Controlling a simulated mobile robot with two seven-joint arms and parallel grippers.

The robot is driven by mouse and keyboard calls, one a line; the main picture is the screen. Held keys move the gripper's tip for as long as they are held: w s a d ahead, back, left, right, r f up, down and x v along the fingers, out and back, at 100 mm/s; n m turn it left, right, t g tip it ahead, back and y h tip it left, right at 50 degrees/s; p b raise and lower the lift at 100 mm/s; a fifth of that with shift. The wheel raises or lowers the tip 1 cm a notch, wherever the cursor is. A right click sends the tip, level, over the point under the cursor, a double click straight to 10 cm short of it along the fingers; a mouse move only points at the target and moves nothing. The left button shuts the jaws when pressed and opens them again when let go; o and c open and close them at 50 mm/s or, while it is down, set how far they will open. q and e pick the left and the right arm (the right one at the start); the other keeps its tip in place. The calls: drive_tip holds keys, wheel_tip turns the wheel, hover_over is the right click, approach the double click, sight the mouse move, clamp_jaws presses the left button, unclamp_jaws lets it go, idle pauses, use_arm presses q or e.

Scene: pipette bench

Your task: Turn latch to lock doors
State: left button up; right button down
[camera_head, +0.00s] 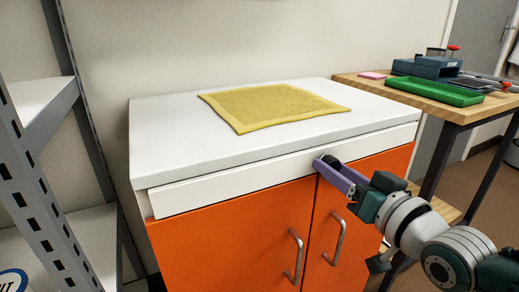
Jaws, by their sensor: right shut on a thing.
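A white cabinet (165,207) has two orange doors, a left door (220,245) and a right door (360,205), each with a metal handle. Both doors look closed. My left gripper is not in view.
A yellow cloth (275,104) lies on the cabinet top. A metal shelf rack (50,200) stands close on the left. A wooden bench (400,90) with a green tray (434,91) stands at the right. The left door handle (295,257) and right door handle (336,241) stick out below the gripper.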

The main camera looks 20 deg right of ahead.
drive_tip(key=m+y, duration=0.1)
drive_tip(key=m, duration=0.7)
drive_tip(key=shift+d, duration=0.1)
drive_tip(key=shift+m, duration=0.3)
idle(0.4)
drive_tip(key=shift+c, duration=1.8)
unclamp_jaws()
